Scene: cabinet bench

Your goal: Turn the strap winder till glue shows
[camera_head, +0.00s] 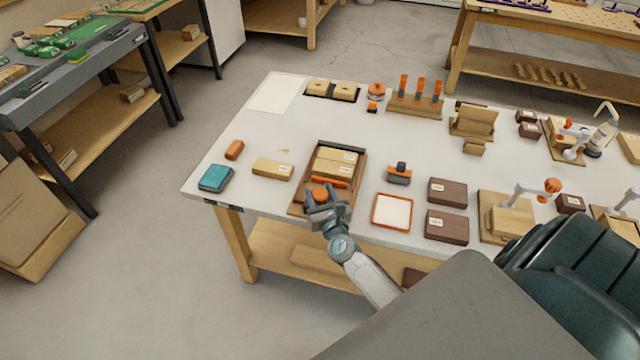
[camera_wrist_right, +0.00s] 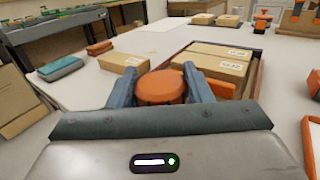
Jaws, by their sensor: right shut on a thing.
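The strap winder shows as a round orange knob (camera_wrist_right: 161,87) at the near end of a wooden frame (camera_head: 297,209). My right gripper (camera_head: 320,200) is shut on this knob, with one finger on each side of it in the right wrist view (camera_wrist_right: 160,88). Two light wooden blocks (camera_head: 336,160) with white labels lie in the frame behind the knob. An orange bar (camera_head: 330,182) lies between the blocks and the knob. I see no glue that I can make out; the gripper hides part of the knob. My left gripper is not in view.
Left of the frame lie a labelled wooden block (camera_head: 272,169), a teal box (camera_head: 216,178) and a small orange block (camera_head: 234,150). Right of it are an orange-rimmed white tray (camera_head: 392,212) and dark brown boxes (camera_head: 447,192).

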